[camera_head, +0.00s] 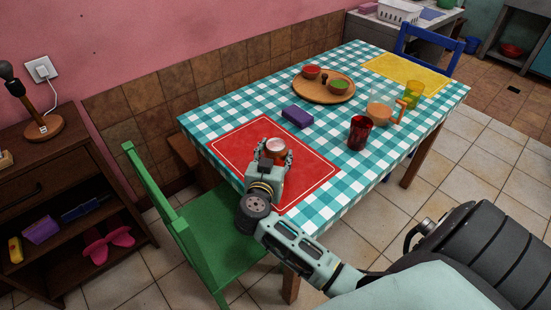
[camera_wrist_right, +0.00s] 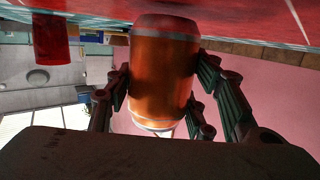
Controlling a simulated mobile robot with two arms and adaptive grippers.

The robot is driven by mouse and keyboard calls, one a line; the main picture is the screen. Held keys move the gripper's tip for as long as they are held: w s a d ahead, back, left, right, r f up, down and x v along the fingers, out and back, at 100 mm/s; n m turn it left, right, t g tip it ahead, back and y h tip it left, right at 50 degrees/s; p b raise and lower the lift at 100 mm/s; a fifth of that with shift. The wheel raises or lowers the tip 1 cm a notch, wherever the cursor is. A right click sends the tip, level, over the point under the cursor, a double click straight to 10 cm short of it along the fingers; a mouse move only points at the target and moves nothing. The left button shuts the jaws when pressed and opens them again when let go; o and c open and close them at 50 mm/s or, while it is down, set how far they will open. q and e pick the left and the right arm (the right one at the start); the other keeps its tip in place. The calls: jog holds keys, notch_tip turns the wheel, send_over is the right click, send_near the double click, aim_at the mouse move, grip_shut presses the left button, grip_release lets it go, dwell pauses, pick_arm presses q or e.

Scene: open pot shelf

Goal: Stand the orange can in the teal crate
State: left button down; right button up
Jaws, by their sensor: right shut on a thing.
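The orange can (camera_head: 275,147) is upright over the red placemat on the table. It fills the middle of the right wrist view (camera_wrist_right: 163,75), which shows the room upside down. My right gripper (camera_head: 273,157) is shut on the can, with a finger on each side in the right wrist view (camera_wrist_right: 160,92). The can's base is at or just above the placemat; I cannot tell if it touches. I see no teal crate in either view. My left gripper is not in view.
The red placemat (camera_head: 240,150) lies on a teal checked tablecloth. A purple block (camera_head: 297,117), a dark red cup (camera_head: 359,133), a pitcher (camera_head: 380,112), a yellow cup (camera_head: 414,95) and a round wooden tray (camera_head: 310,90) with bowls stand beyond. A green chair (camera_head: 215,235) is at the near left.

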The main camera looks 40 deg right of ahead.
jog(key=shift+f, duration=0.4)
jog(key=o, duration=0.9)
jog(key=shift+f, duration=0.1)
